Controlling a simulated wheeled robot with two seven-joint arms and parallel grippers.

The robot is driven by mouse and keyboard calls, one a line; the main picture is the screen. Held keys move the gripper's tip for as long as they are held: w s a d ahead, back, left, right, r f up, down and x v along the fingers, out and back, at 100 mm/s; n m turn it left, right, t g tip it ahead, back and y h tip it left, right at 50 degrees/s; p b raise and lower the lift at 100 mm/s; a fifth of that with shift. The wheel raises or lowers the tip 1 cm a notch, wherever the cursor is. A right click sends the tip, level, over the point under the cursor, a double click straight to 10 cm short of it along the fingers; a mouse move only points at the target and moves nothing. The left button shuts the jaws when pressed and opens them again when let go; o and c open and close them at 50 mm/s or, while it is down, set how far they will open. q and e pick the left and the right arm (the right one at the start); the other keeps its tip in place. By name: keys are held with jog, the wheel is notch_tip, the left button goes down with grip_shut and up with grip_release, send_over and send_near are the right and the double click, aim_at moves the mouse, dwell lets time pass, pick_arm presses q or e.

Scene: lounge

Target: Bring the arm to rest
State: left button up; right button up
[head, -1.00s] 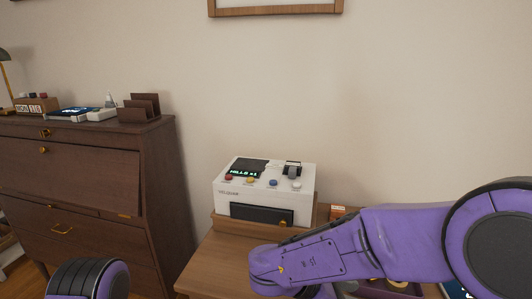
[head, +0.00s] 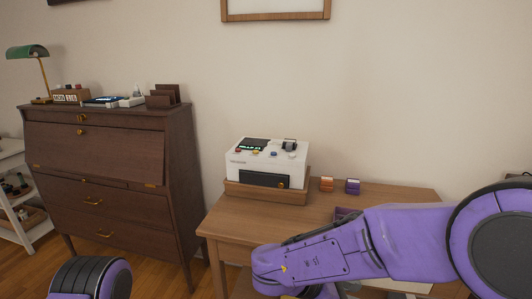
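My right arm (head: 350,244) comes in from the right edge, purple with black joints, bent in front of the wooden table. Its gripper is not visible; the arm's near end points down toward the bottom edge. A rounded black and purple part of my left arm (head: 90,278) shows at the bottom left. Its gripper is out of view too. A white machine (head: 262,165) with coloured buttons and a small screen sits in a wooden tray (head: 262,193) on the table (head: 228,222).
A dark wooden bureau (head: 95,160) stands at the left, with a green lamp (head: 27,52) and a letter holder (head: 165,98) on top. A white shelf (head: 18,195) is at the far left. Wooden floor shows between bureau and table.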

jog(key=w+d+n+t, duration=0.2)
jog(key=w+n+t, duration=0.5)
jog(key=n, duration=0.9)
jog(key=s+d+f+n+t+y+p, duration=0.1)
jog(key=s+d+f+n+y, duration=0.15)
jog(key=f+n, duration=0.6)
jog(key=s+d+f+n+t+y, duration=0.1)
jog(key=d+f+n+y, duration=0.15)
jog(key=f+n, duration=0.65)
jog(key=s+d+f+n+g+y, duration=0.1)
jog(key=s+f+n, duration=0.3)
jog(key=s, duration=0.4)
jog(key=s+d+f+n+g+y+p, duration=0.1)
jog(key=s+d+f+n+g, duration=0.1)
jog(key=s, duration=0.7)
jog(key=s+d+f+n+g+y+p, duration=0.1)
jog(key=s+d+f+n+g, duration=0.1)
jog(key=s+f+n, duration=0.3)
jog(key=s+n+g, duration=0.1)
jog(key=s, duration=0.3)
jog(key=shift+d+f+n+g, duration=0.3)
jog(key=shift+n, duration=0.05)
jog(key=shift+s, duration=0.1)
